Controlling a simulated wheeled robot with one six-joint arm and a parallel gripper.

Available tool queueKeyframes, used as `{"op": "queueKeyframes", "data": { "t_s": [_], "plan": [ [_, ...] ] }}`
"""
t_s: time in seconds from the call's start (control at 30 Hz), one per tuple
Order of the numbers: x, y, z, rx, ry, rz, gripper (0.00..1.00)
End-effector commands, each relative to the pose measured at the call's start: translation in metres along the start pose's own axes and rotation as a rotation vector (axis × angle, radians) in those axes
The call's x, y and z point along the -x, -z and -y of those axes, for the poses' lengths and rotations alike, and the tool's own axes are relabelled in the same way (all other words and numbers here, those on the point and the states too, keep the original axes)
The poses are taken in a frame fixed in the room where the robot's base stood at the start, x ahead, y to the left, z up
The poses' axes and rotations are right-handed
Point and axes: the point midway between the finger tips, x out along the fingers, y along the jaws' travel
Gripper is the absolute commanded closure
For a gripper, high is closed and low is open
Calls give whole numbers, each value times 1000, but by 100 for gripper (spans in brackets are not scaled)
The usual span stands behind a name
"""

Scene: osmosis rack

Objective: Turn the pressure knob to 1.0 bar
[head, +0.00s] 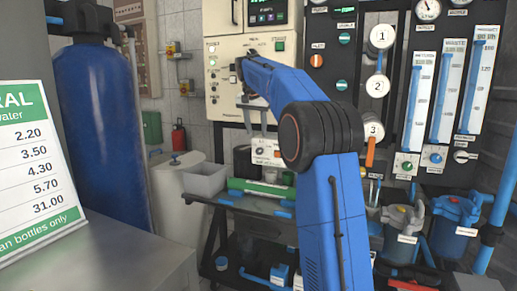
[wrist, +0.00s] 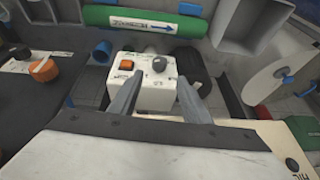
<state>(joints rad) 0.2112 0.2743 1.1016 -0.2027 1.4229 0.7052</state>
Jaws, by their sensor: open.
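A small white control box (wrist: 150,92) carries a dark round knob (wrist: 159,64) and an orange switch (wrist: 126,65). Its labels are too small to read, so I cannot tell whether this is the pressure knob or where it points. The box also shows in the head view (head: 260,158), below the cream cabinet. My gripper (wrist: 160,80) is open and empty. Its two grey fingers reach toward the box, and the knob shows just beyond and between the fingertips. No contact with the knob is visible. In the head view my gripper (head: 256,120) is above the box, in front of the cabinet.
The cream cabinet (head: 225,90) stands behind my gripper. A green tube (wrist: 140,19) lies beyond the box. A grey bin (head: 205,180) is to its left in the head view. Flow meters (head: 450,90) and filter housings (head: 455,215) are at right. A blue tank (head: 103,130) is at left.

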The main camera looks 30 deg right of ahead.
Motion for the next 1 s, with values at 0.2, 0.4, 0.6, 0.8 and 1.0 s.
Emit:
{"op": "queueKeyframes", "data": {
  "t_s": [0.2, 0.4, 0.6, 0.8, 1.0],
  "plan": [
    [-40, 0, -1, 0, -2, 2, 57],
    [-72, 0, -1, 0, -1, 2, 57],
    [-91, 0, 0, 0, 0, 0, 57],
    [-97, 0, 0, 0, 0, 0, 57],
    [-97, 0, 0, 0, 0, 0, 57]
  ]
}}
